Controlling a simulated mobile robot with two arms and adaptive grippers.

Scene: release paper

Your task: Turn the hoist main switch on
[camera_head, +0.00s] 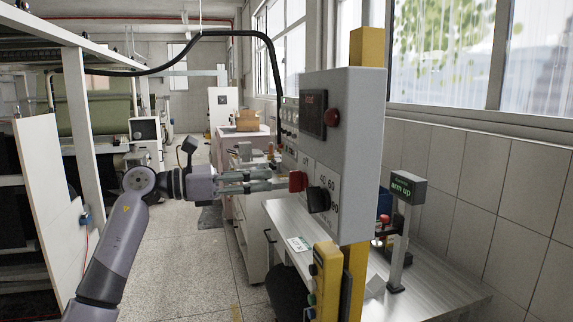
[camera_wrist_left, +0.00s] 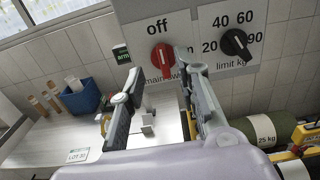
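The hoist main switch is a red rotary knob (camera_head: 298,181) on the front of a grey control box (camera_head: 352,130). In the left wrist view the red knob (camera_wrist_left: 161,57) stands about upright below the word "off", with a partly hidden "main sw..." label under it. My left gripper (camera_head: 273,181) reaches the box from the left, its fingertips at the knob. In the left wrist view the left gripper (camera_wrist_left: 161,62) is open, with a fingertip on each side of the knob; I cannot tell whether they touch it. My right gripper is not in view.
A black limit knob (camera_wrist_left: 236,42) sits right of the main switch. The box is on a yellow post (camera_head: 367,47) with a dark display (camera_head: 312,114) above the knobs. A bench (camera_head: 440,278) with an "arm up" sign (camera_head: 406,187) stands behind. A blue bin (camera_wrist_left: 78,98) lies left.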

